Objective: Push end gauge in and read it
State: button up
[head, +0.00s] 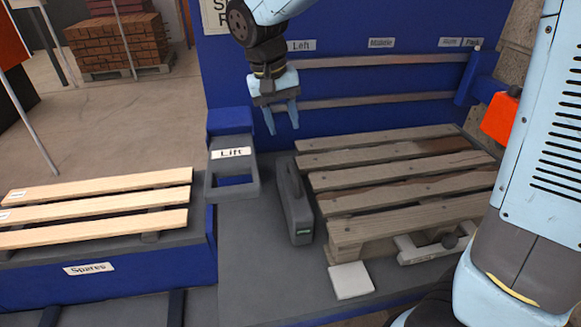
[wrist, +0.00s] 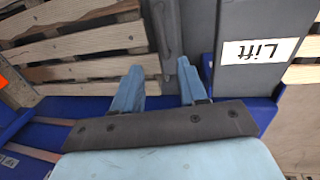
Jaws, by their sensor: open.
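A dark grey upright plate (head: 293,198) with a slot-like handle and a small green display stands along the left end of the worn pallet (head: 400,170); it looks like the end gauge. The display is too small to read. The plate's top also shows in the wrist view (wrist: 168,30), beyond my fingers. My gripper (head: 282,131) is open and empty, pointing down, above and behind the plate's far end. In the wrist view my two fingertips (wrist: 158,66) are apart with nothing between them. Whether the plate touches the pallet I cannot tell.
A grey block labelled Lift (head: 232,153) stands left of the plate. Fresh slats lie on the blue Spares bench (head: 88,268). A white square (head: 351,281) and a grey fixture with a dark knob (head: 428,248) are at the front. A blue back panel rises behind.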

aim_at(293, 172)
jog(key=f, duration=0.4)
jog(key=d+f, duration=0.1)
jog(key=f, duration=0.4)
jog(key=d+f, duration=0.1)
jog(key=f, duration=0.3)
jog(key=shift+w+f, duration=0.3)
jog(key=shift+f, duration=0.1)
grip_shut()
